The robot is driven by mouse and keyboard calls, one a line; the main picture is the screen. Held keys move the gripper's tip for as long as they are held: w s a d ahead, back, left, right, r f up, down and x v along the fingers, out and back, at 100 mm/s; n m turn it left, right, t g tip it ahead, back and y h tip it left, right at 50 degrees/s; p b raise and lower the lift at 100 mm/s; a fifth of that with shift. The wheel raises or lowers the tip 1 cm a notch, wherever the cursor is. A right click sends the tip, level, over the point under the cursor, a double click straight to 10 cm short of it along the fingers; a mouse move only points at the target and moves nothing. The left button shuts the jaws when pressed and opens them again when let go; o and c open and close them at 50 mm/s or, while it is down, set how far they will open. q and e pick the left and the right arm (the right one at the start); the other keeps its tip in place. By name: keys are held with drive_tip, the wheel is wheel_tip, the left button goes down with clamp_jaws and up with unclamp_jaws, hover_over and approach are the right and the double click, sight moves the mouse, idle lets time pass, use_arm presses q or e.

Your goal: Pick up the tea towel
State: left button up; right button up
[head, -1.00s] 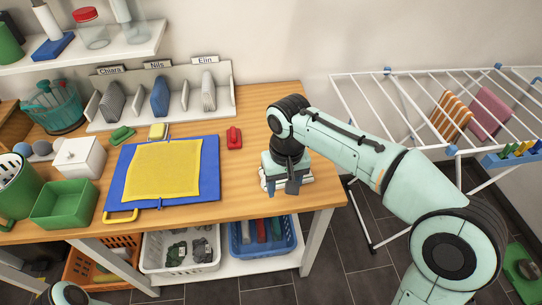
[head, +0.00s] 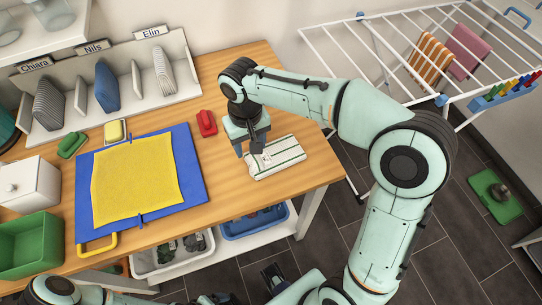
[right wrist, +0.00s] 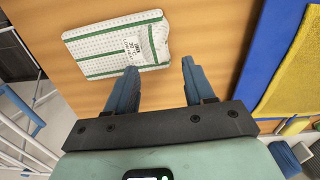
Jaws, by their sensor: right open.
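The tea towel (head: 284,158) appears to be the folded white cloth with green stripes, flat on the right end of the wooden table. It also shows in the right wrist view (right wrist: 100,45), with a printed patch near one end. My right gripper (head: 256,148) is above the towel's left end, pointing down.
A red clip-like object (head: 206,123) lies left of my right gripper. A yellow cloth (head: 135,178) lies on a blue board (head: 190,170). A divider rack (head: 195,72) stands behind. A drying rack (head: 372,55) stands right of the table. Bins sit below.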

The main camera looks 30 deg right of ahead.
sight(254, 156)
drive_tip(key=f, duration=0.4)
drive_tip(key=shift+s+d+f+b, duration=0.15)
drive_tip(key=shift+d+f+b, duration=0.15)
drive_tip(key=shift+d+f, duration=0.1)
drive_tip(key=shift+f, duration=0.5)
clamp_jaws()
